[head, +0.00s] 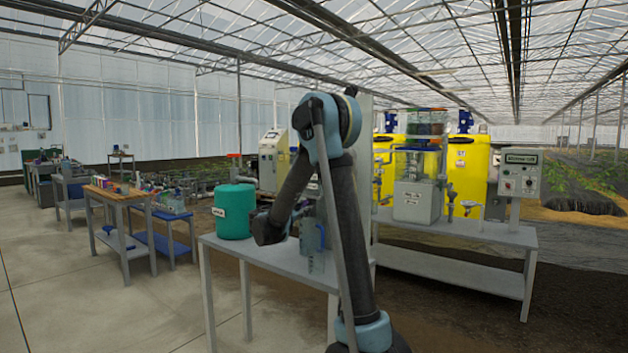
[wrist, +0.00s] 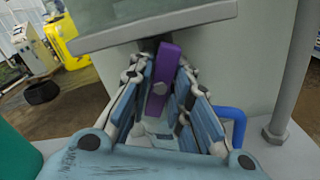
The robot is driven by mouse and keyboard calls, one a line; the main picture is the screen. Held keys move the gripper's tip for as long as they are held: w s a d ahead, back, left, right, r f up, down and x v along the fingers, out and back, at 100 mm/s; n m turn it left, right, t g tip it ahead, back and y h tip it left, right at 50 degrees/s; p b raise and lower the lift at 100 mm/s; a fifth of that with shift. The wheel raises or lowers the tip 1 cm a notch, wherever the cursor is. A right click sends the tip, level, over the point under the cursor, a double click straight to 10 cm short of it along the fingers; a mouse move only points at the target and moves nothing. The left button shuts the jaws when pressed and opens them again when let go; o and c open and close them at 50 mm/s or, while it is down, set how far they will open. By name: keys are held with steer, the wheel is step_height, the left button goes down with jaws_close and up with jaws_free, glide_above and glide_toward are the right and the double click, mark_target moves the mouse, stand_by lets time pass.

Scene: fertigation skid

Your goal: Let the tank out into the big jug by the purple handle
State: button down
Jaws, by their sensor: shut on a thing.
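The purple handle (wrist: 163,78) stands upright in the middle of the wrist view, with a bolt head on its face. My gripper (wrist: 165,95) has its two fingers on either side of it and is shut on it. In the head view my gripper (head: 268,230) is at the near table, right of the green drum. A clear jug (head: 316,262) stands on that table, partly behind my arm. A blue loop (wrist: 234,118), seemingly the jug's handle, shows right of the fingers. The tank and the valve body are mostly hidden by my arm and fingers.
A grey ledge (wrist: 150,22) runs just above the fingers, and a grey post (wrist: 292,80) stands at the right. The green drum (head: 234,212) is close on the left. The grey table (head: 265,252) has some bare top in front.

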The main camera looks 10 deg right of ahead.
steer(key=m, duration=0.6)
steer(key=shift+m, duration=0.4)
steer(key=m, duration=0.6)
steer(key=shift+s+f+m, duration=0.1)
steer(key=shift+s+m, duration=0.05)
steer(key=shift+m, duration=0.25)
steer(key=c, duration=1.4)
jaws_free()
steer(key=shift+c, duration=0.2)
steer(key=v, duration=0.7)
